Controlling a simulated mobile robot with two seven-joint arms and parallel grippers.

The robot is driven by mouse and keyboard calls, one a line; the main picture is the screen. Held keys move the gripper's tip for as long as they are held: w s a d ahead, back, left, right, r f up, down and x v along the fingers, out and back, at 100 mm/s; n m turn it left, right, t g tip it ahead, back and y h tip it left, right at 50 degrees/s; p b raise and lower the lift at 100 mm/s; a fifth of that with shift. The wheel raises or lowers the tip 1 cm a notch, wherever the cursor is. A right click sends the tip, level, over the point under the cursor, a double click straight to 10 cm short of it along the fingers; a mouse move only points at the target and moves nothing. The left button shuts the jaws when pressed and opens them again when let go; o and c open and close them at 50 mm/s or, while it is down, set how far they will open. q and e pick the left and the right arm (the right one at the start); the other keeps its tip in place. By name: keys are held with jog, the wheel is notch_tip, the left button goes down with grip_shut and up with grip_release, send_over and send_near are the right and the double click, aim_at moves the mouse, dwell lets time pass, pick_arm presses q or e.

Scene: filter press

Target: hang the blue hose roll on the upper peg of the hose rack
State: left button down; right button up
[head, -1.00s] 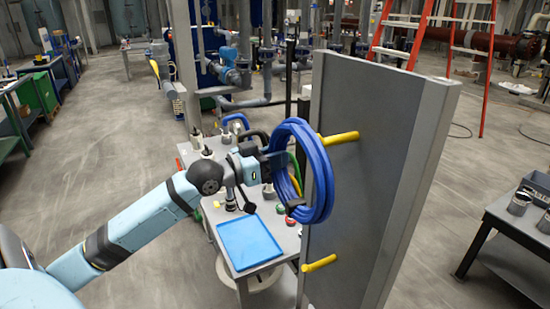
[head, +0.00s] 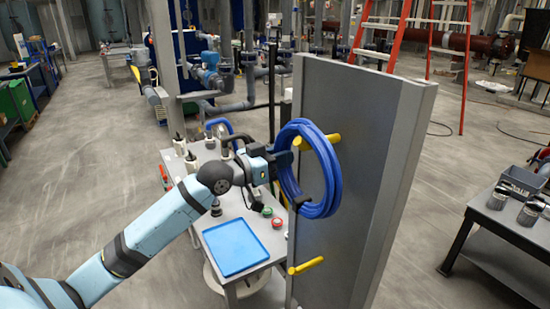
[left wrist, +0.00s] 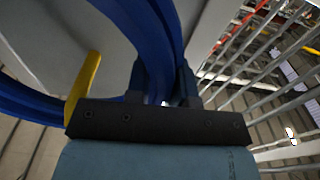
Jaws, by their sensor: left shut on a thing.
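The blue hose roll (head: 328,178) is a ring of several turns, held upright in front of the grey panel of the hose rack (head: 358,200). My left gripper (head: 278,163) is shut on its left side. The yellow upper peg (head: 333,138) crosses the roll in the head view: part shows through the opening, part to the right of the band. I cannot tell whether the roll is around it. The lower peg (head: 306,266) is bare. In the left wrist view, the hose (left wrist: 150,22) runs into my gripper (left wrist: 160,85), with a yellow peg (left wrist: 86,82) beside it. My right gripper is not visible.
A grey table (head: 206,215) with a blue tray (head: 236,246) and several small items stands behind and left of the panel. Another table (head: 497,246) with metal cylinders is at the right. A red ladder (head: 385,35) stands behind. Open floor lies at left.

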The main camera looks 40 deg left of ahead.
pick_arm(q)
jog(key=shift+x, duration=1)
jog(key=shift+w+d+f, duration=0.3)
jog(key=shift+w+f, duration=0.15)
jog(key=shift+w, duration=0.15)
jog(key=c, duration=0.9)
grip_release()
jog(key=shift+f, duration=0.1)
